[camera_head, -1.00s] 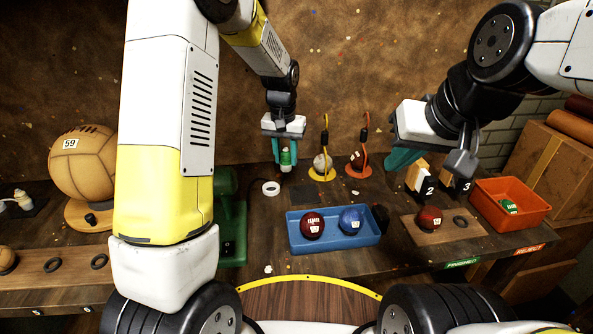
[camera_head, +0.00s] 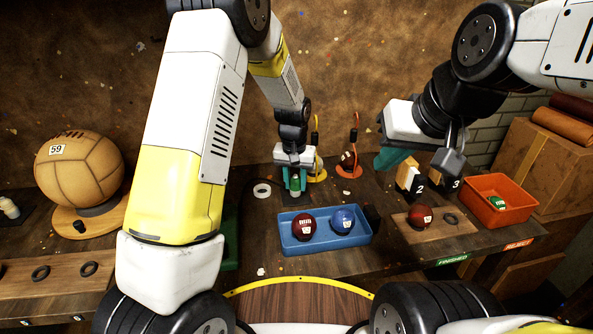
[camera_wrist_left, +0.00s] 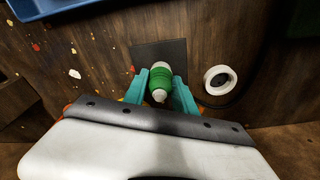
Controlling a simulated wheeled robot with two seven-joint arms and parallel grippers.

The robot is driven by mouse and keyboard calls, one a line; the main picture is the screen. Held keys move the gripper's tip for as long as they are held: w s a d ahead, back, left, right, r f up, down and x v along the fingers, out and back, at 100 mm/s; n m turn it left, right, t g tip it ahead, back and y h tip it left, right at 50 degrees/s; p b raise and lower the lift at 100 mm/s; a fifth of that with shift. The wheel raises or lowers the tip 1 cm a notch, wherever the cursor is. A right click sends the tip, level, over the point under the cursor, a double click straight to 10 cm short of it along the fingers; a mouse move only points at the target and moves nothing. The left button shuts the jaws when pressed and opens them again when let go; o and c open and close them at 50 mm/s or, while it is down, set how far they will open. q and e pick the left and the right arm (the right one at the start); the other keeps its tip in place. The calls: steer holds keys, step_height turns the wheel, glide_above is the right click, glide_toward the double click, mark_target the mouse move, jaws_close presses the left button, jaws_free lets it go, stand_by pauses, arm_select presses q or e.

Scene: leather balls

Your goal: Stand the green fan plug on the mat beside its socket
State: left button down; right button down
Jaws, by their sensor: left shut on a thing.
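The green fan plug (camera_head: 295,185) is between the teal fingers of my left gripper (camera_head: 295,182), which is shut on it. In the left wrist view the plug (camera_wrist_left: 160,83) is green with pale ends. It shows against the near edge of the dark square mat (camera_wrist_left: 172,52); I cannot tell whether it touches the mat. A white ring with a dark centre, seemingly the socket (camera_wrist_left: 219,80), lies beside the mat and also shows in the head view (camera_head: 262,190). My right gripper (camera_head: 389,158) hangs at the right, its opening not clear.
A blue tray (camera_head: 326,241) with a dark red and a blue ball lies in front of the mat. Balls on yellow and orange stands (camera_head: 348,171) are behind. A wooden board (camera_head: 455,231), number blocks and a red bin (camera_head: 497,210) are at the right.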

mark_target(294, 182)
arm_select(q)
steer(key=shift+f, duration=0.2)
steer(key=c, duration=1)
jaws_free()
step_height(294, 182, up, 12)
steer(key=s, duration=0.1)
steer(key=s+a+r+n+t+h, duration=0.1)
steer(key=s+a+r+t+h, duration=0.1)
steer(key=s+a+r, duration=0.75)
steer(key=s+a+r+t, duration=0.1)
steer(key=s, duration=0.4)
steer(key=s+a+r+t, duration=0.1)
steer(key=s+r, duration=0.1)
steer(key=s, duration=0.3)
steer(key=s+a+r, duration=0.1)
steer(key=s, duration=0.5)
steer(key=shift+r+n+t, duration=0.25)
steer(key=shift+n+t, duration=0.05)
steer(key=shift+t, duration=0.1)
